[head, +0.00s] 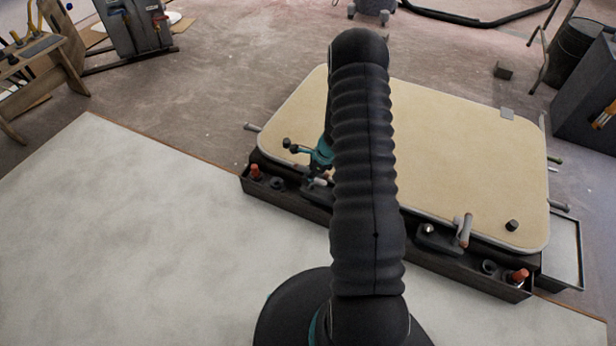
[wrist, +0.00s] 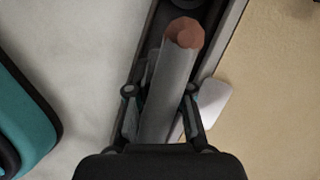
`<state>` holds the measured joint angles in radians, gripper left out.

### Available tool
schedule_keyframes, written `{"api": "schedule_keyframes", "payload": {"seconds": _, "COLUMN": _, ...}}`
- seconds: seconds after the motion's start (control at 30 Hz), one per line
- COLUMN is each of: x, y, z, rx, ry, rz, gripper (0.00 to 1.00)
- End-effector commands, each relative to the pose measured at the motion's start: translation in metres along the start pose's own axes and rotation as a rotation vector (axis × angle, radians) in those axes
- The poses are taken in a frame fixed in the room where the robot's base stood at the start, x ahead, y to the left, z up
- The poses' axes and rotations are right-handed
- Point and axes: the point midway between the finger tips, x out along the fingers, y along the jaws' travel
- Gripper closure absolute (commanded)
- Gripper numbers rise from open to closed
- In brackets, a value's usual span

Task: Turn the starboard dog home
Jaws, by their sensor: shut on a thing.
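The cream hatch lid (head: 440,140) lies flat in a dark frame (head: 310,205). In the wrist view, a grey dog handle (wrist: 172,70) with a reddish-brown end stands between the two fingers of my gripper (wrist: 160,92), which is shut on it. In the head view my gripper (head: 318,172) is at the lid's near left edge, partly hidden by my arm, and little of the held dog shows. A second grey dog handle (head: 464,230) is at the near right edge, its end over the lid. I cannot tell from markings which is starboard.
Red-capped items stand in the frame's trays at left (head: 256,172) and right (head: 518,277). A small black knob (head: 512,225) is on the lid's near right corner. More grey handles stick out at the left (head: 252,127) and right (head: 559,205). The pale floor at left (head: 130,230) is clear.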

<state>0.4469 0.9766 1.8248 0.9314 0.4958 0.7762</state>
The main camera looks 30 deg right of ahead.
Motion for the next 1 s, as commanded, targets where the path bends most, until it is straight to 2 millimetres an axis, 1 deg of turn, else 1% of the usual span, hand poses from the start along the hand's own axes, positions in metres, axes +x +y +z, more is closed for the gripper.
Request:
{"api": "schedule_keyframes", "payload": {"seconds": 0.17, "x": -0.0004, "y": -0.0005, "z": -0.0002, "rx": -0.014, "ry": 0.000, "rz": 0.004, "gripper": 1.00}}
{"api": "schedule_keyframes", "payload": {"seconds": 0.37, "x": -0.0005, "y": -0.0001, "z": -0.0003, "rx": -0.081, "ry": 0.000, "rz": 0.032, "gripper": 1.00}}
{"api": "schedule_keyframes", "payload": {"seconds": 0.57, "x": -0.0004, "y": 0.0012, "z": -0.0007, "rx": -0.217, "ry": 0.000, "rz": 0.088, "gripper": 1.00}}
{"api": "schedule_keyframes", "payload": {"seconds": 1.0, "x": 0.0003, "y": 0.0053, "z": -0.0027, "rx": -0.603, "ry": 0.001, "rz": 0.247, "gripper": 1.00}}
